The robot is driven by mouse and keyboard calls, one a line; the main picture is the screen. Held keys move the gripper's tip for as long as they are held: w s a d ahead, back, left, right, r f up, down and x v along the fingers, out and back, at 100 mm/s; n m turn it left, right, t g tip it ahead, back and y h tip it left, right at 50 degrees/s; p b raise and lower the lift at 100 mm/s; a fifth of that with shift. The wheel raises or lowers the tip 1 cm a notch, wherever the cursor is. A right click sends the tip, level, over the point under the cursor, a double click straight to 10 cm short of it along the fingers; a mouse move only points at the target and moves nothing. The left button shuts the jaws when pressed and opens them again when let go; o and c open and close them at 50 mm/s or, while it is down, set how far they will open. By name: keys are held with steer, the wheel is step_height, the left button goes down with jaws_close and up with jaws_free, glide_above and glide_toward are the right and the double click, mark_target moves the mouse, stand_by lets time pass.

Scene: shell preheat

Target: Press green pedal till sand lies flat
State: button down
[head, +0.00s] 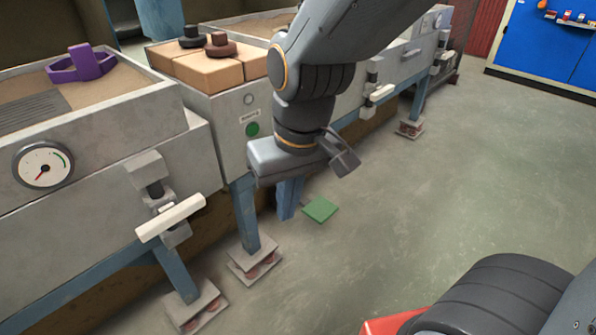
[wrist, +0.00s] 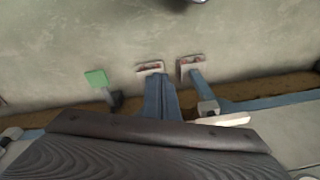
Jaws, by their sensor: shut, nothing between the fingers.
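The green pedal (head: 320,210) is a flat square plate low over the floor, beside the blue legs of the grey bench. In the wrist view the pedal (wrist: 96,78) is at the left, joined by a short bar to a dark block. My gripper (head: 292,162) is shut and empty. In the head view it is above and to the left of the pedal, apart from it. Its dark ridged body fills the bottom of the wrist view. Tan sand (head: 125,88) shows in the left tray around a purple ring-shaped piece (head: 82,64); I cannot tell how flat it is.
A grey bench (head: 90,175) runs along the left with white-handled latches (head: 170,218), a dial gauge (head: 43,165) and a round green button (head: 252,129). Bench feet (head: 255,258) stand on the floor. The floor to the right (head: 460,170) is clear.

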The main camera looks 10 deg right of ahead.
steer(key=w+d+f+m+t+h+p, duration=0.1)
steer(key=w+d+f+m+t+p, duration=0.15)
steer(key=w+d, duration=0.85)
steer(key=n+t+y, duration=0.2)
steer(key=n+t, duration=0.2)
steer(key=n, duration=0.7)
glide_above(312, 203)
step_height(312, 203, down, 26)
steer(key=shift+w+a+f+t, duration=0.15)
steer(key=shift+a+f+t, duration=0.1)
steer(key=shift+f, duration=0.15)
steer(key=shift+f+b, duration=0.15)
steer(key=shift+b, duration=0.15)
steer(key=f+b, duration=0.2)
steer(key=f, duration=0.1)
steer(key=f+b, duration=0.3)
steer(key=f, duration=0.1)
steer(key=shift+s+d+f, duration=0.1)
steer(key=shift+s+d, duration=0.05)
steer(key=shift+s, duration=0.05)
steer(key=shift+f+b, duration=0.35)
steer(key=shift+f, duration=0.3)
